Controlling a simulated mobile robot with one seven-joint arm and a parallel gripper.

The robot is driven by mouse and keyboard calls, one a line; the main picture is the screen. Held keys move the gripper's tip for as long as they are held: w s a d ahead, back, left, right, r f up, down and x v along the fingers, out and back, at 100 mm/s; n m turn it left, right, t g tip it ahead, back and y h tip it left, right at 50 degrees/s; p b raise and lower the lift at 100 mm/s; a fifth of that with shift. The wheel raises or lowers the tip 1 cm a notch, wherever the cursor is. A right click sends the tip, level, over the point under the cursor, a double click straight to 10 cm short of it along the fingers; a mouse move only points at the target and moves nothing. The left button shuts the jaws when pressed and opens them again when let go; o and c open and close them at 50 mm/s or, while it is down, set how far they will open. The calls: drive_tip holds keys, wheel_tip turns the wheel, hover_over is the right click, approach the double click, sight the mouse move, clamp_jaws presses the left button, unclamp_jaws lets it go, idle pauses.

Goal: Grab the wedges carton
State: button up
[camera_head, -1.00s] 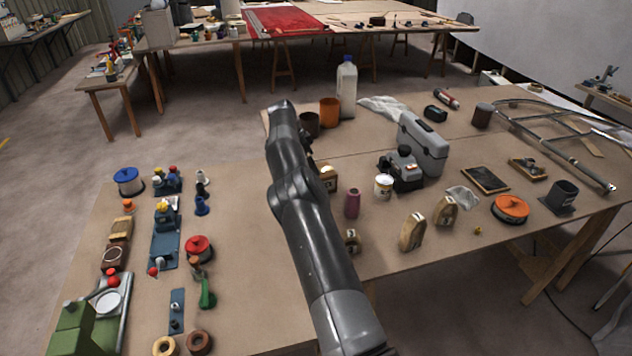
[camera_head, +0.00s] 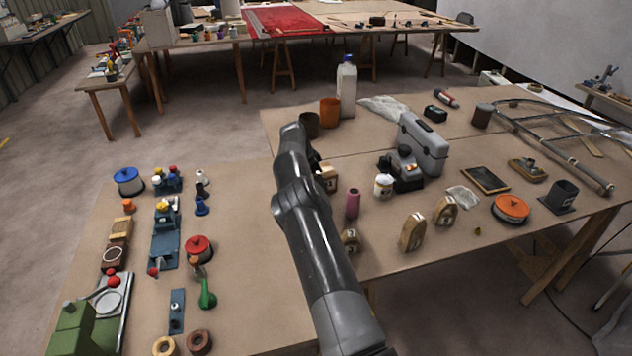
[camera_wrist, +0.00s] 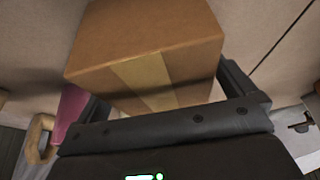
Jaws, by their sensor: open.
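The wedges carton is most likely the brown cardboard box (camera_wrist: 145,45) with a strip of tan tape that fills the upper middle of the wrist view. No writing on it can be read. My gripper (camera_wrist: 168,98) is open, with one dark finger on each side of the carton's near end. I cannot tell whether either finger touches it. In the head view a small part of the carton (camera_head: 329,180) shows just right of my arm, on the table.
A pink vase-like piece (camera_head: 352,204) stands close to the carton, and it also shows in the wrist view (camera_wrist: 72,110). Wooden labelled pieces (camera_head: 412,231), a white tin (camera_head: 383,186) and a grey case (camera_head: 425,146) stand to the right.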

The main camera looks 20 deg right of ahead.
drive_tip(key=shift+f, duration=0.25)
idle(0.4)
drive_tip(key=c, duration=1.1)
drive_tip(key=shift+o, duration=0.2)
drive_tip(key=shift+r, duration=0.1)
